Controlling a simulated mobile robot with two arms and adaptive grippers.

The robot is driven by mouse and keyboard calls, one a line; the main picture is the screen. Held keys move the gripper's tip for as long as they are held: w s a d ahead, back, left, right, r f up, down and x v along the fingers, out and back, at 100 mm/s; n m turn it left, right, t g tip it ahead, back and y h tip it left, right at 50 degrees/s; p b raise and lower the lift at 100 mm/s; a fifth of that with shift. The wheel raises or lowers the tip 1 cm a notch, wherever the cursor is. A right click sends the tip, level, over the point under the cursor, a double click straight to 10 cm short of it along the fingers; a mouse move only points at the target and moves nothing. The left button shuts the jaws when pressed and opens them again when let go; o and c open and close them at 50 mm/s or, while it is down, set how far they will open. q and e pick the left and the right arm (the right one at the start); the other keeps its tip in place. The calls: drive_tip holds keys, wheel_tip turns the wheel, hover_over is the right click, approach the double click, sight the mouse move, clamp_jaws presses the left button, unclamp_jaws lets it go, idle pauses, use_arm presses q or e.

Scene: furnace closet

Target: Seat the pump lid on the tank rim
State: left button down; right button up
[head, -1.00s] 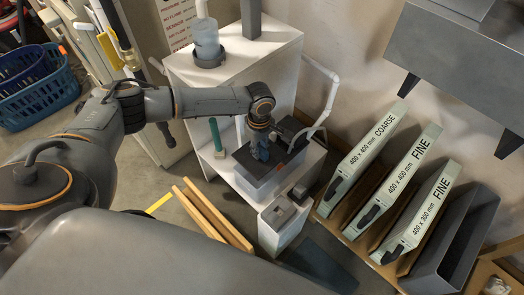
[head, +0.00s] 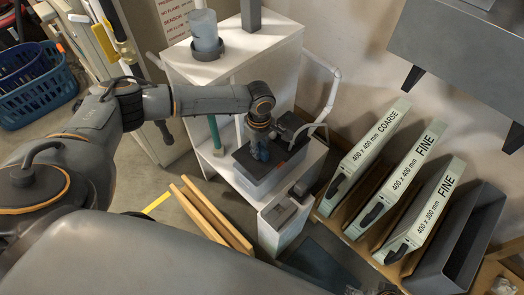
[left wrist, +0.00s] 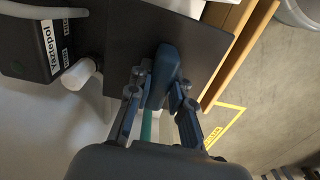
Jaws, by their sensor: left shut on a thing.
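The pump lid (head: 290,158) is a dark flat plate with a black pump (head: 288,124) and an upright handle on it. It lies over the translucent tank (head: 262,188) on the low white shelf. My left gripper (head: 260,150) is above it, shut on the lid's handle. In the left wrist view the fingers (left wrist: 160,105) flank the blue-grey handle (left wrist: 164,75), with the dark plate (left wrist: 212,50) beyond and the pump box (left wrist: 35,45) at the left. The plate hides most of the rim, so I cannot tell whether it is fully seated. My right gripper is not in view.
A white cabinet (head: 245,60) with a clear cup (head: 206,32) stands behind the tank. A white pipe (head: 333,95) runs beside it. A green-handled tool (head: 215,132) stands left of the tank. Wooden bars (head: 212,218) lie in front-left; labelled filters (head: 375,150) stand at right.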

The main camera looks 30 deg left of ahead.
use_arm(q)
drive_tip(key=shift+f, duration=1.8)
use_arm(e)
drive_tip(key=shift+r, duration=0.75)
use_arm(q)
drive_tip(key=shift+a, duration=0.1)
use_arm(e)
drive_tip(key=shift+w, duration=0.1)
use_arm(q)
drive_tip(key=shift+w+a, duration=0.1)
drive_tip(key=shift+w+a+p, duration=0.15)
drive_tip(key=shift+a+p, duration=0.15)
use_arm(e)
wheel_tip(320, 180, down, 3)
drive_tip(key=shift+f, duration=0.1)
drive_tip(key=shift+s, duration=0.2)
